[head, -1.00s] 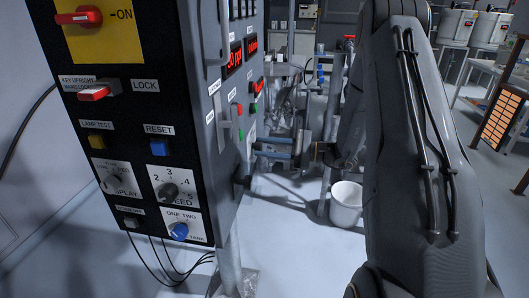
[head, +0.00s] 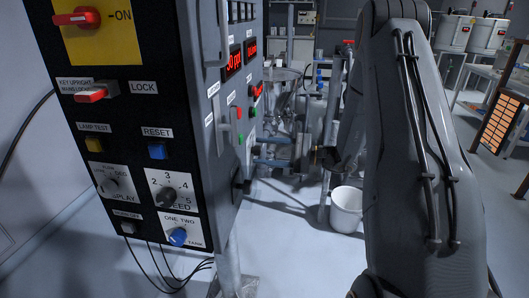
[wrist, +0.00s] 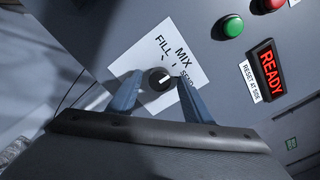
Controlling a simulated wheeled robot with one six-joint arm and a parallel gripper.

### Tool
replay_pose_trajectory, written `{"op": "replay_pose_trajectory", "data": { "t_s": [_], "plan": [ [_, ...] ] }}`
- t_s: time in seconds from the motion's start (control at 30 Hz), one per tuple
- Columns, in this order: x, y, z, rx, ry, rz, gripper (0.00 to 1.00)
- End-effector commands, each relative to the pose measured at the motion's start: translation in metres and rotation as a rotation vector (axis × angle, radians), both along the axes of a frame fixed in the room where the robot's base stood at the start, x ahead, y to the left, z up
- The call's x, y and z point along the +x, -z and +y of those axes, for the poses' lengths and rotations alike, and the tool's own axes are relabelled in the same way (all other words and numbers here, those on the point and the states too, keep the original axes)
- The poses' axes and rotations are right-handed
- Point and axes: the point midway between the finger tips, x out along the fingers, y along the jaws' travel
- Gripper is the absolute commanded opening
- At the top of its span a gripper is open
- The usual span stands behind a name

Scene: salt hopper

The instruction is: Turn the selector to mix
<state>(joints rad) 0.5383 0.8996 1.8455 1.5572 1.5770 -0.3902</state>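The selector (wrist: 160,79) is a round black knob with a white pointer mark. It sits on a white plate (wrist: 129,64) with the words FILL, MIX and SEND, which appears tilted in the wrist view. The pointer slants toward the upper right; I cannot tell for certain which word it lines up with. My gripper (wrist: 158,90) is open, its two blue fingers on either side of the knob with gaps showing. In the head view my gripper (head: 273,151) shows at the cabinet's right side, where the selector is hidden.
A green button (wrist: 231,26) and a lit READY sign (wrist: 269,68) are on the same face, right of the plate. The cabinet front has several switches, including a blue tank knob (head: 178,237). A white bucket (head: 346,210) stands on the floor beyond.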

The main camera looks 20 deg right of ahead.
Motion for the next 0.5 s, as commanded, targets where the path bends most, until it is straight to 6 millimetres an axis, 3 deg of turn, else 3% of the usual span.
{"op": "replay_pose_trajectory", "data": {
  "t_s": [0.27,0.5],
  "plan": [
    [-0.003,0.001,-0.006,0.000,0.001,0.000,0.46],
    [-0.020,0.002,-0.039,0.000,0.004,0.000,0.46]
  ]
}}
